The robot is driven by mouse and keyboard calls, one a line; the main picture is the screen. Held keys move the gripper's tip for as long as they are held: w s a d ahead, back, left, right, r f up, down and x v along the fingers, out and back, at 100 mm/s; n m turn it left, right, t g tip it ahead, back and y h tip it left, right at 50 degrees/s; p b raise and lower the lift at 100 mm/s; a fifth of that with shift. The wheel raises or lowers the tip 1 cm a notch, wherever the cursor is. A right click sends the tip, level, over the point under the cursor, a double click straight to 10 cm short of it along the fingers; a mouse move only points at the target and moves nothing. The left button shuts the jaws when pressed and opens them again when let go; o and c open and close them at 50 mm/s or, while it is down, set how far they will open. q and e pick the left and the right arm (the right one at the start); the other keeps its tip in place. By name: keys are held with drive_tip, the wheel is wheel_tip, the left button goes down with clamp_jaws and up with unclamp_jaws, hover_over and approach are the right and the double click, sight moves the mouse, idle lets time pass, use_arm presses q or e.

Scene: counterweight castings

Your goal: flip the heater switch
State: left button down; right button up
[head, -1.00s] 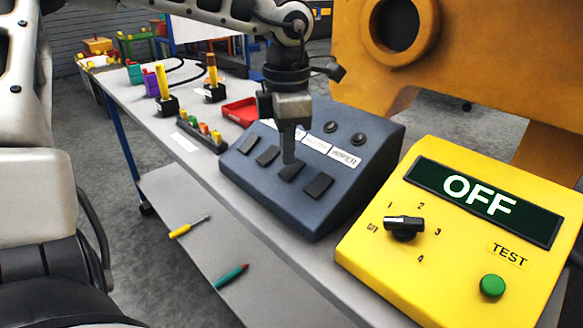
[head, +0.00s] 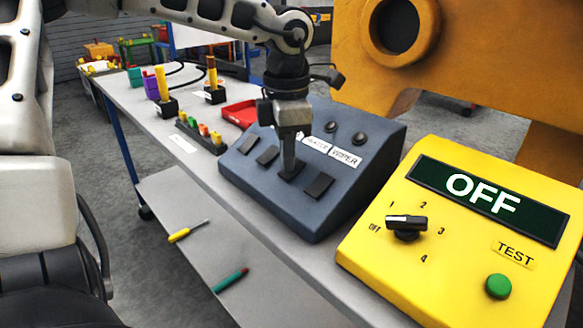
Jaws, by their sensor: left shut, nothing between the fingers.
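The blue-grey switch console (head: 290,222) stands on the table, with a row of dark rocker switches on its sloping top. Its labels are partly hidden by my gripper; the rightmost reads WIPER (head: 345,157), and the one to its left (head: 316,144) is too small to read surely but may be HEATER. My left gripper (head: 289,166) is shut and empty, pointing down onto the third rocker from the left (head: 292,175). Its tip appears to touch that rocker and covers part of it. I cannot tell which way the rocker is tilted. My right gripper is not in view.
A yellow box (head: 385,262) with a black knob (head: 406,228), a green button (head: 498,286) and a display reading OFF stands close on the right. A red tray (head: 240,113) and a block with coloured pegs (head: 203,134) lie behind left. Screwdrivers lie on the lower shelf.

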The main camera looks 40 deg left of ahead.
use_arm(q)
wheel_tip(320, 180, up, 7)
drive_tip(key=p, duration=0.4)
idle(0.6)
drive_tip(key=shift+f, duration=0.1)
idle(0.3)
